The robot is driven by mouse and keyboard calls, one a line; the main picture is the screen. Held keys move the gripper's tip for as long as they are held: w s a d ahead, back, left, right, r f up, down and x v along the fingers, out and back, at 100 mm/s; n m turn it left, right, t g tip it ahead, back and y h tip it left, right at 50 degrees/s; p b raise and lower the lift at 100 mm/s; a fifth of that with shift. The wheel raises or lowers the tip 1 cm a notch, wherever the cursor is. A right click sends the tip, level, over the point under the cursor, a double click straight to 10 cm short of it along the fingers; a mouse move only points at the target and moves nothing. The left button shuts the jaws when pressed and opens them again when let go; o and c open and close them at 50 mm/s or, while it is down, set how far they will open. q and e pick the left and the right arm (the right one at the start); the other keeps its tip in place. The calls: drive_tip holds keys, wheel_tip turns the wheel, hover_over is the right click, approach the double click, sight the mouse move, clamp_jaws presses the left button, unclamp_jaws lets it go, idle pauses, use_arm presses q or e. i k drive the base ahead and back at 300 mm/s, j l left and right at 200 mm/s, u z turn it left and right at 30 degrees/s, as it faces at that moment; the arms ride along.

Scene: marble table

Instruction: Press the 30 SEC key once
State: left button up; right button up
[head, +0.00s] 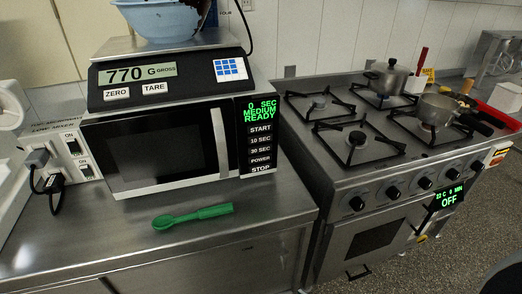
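The 30 SEC key (261,150) is on the black control panel at the right side of the microwave (150,150). It sits below the START and 10 SEC keys and above POWER and STOP. The green display (260,111) above the keys reads 0 SEC, MEDIUM, READY. The microwave door is shut, and nothing covers the keys. Neither of my grippers shows in the head view.
A scale (170,75) reading 770 G with a blue bowl (160,20) stands on the microwave. A green spoon (193,216) lies on the steel counter (250,235) in front. A stove (385,150) with pots stands right; the counter before the panel is clear.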

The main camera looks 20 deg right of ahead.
sight(259, 148)
drive_tip(key=j, duration=0.5)
drive_tip(key=k+j+z, duration=0.1)
drive_tip(key=j, duration=0.9)
drive_tip(key=i+l, duration=0.35)
